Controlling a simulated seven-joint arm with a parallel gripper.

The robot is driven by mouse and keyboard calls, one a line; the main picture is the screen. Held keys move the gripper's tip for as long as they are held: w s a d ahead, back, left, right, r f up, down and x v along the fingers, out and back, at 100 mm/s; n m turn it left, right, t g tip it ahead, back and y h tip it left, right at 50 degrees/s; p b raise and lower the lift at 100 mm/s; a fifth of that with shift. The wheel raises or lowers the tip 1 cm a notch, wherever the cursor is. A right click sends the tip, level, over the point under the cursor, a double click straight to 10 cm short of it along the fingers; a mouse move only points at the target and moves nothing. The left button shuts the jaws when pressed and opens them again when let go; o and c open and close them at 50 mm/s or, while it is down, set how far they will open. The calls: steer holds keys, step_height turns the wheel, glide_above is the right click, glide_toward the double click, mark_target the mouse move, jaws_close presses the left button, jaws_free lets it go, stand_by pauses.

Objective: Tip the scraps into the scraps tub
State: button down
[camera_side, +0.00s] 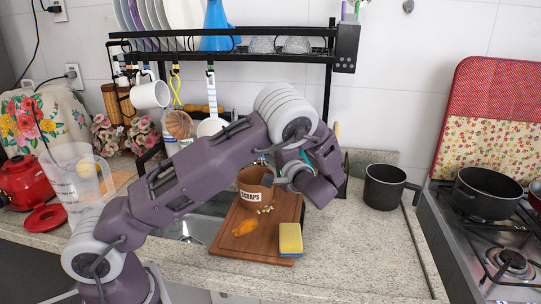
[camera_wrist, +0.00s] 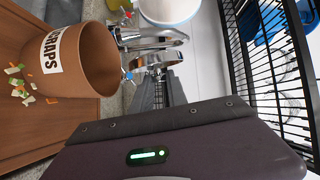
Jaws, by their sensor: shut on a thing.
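The brown scraps tub (camera_side: 250,187), labelled SCRAPS, stands upright at the far part of the wooden board (camera_side: 225,245). In the wrist view the tub (camera_wrist: 75,62) is large at the left, its mouth facing right. Small pale, green and orange scraps (camera_side: 265,210) lie on the board beside the tub; they also show in the wrist view (camera_wrist: 20,85). Orange scraps (camera_side: 245,228) lie nearer the front. My gripper (camera_side: 273,180) is close beside the tub's rim. In the wrist view its jaws (camera_wrist: 158,88) are right of the tub. What they hold is unclear.
A yellow and blue sponge (camera_side: 290,240) sits on the board's front right corner. A dark pot (camera_side: 384,186) stands to the right, before the stove (camera_side: 490,265). The black rack (camera_side: 329,100) rises behind. A clear jug (camera_side: 75,180) stands at left. The right counter front is clear.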

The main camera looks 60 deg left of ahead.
steer(key=s+a+n+t+h, duration=0.4)
steer(key=s+a+n+h, duration=0.1)
steer(key=s+n, duration=0.6)
steer(key=shift+s+a+n+h, duration=0.25)
steer(key=shift+a+n+h, duration=0.2)
steer(key=shift+a, duration=0.45)
steer(key=shift+r, duration=0.1)
steer(key=w+d+r+m+t+h, duration=0.1)
steer(key=w+d+m+t+h, duration=0.2)
steer(key=d, duration=0.9)
steer(key=w+d+r+m+t+h, duration=0.1)
steer(key=w+d+m+t+h, duration=0.2)
steer(key=d, duration=1)
steer(key=shift+w+d+m+h, duration=0.25)
steer(key=shift+w+m+h, duration=0.5)
steer(key=shift+m, duration=0.3)
steer(key=shift+r, duration=0.1)
